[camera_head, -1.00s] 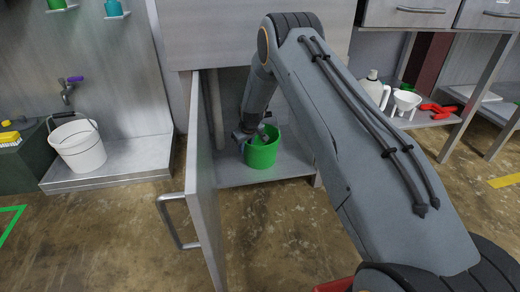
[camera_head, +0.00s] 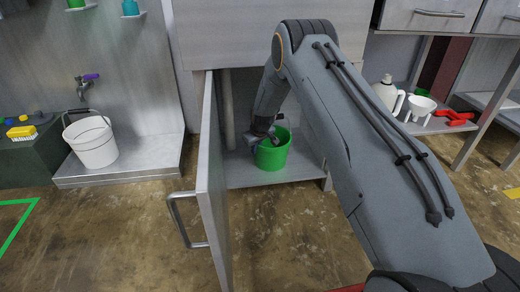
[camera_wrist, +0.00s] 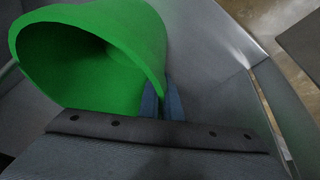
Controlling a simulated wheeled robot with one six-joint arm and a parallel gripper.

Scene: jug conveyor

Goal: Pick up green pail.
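The green pail (camera_head: 273,154) stands on the floor of the open cabinet (camera_head: 240,176) in the head view. My gripper (camera_head: 262,138) is at the pail's upper left rim, with its tips partly hidden. In the wrist view the pail (camera_wrist: 90,45) looks tilted, with its open mouth showing. My two blue-grey fingers (camera_wrist: 163,102) are close together, one on each side of the pail's wall at the rim. They look shut on that wall.
The cabinet door (camera_head: 210,185) stands open to the left of the pail, its handle (camera_head: 185,222) outward. A white bucket (camera_head: 92,142) sits under a tap (camera_head: 84,82) at left. A white jug (camera_head: 387,92) and a funnel (camera_head: 418,106) are on a right shelf.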

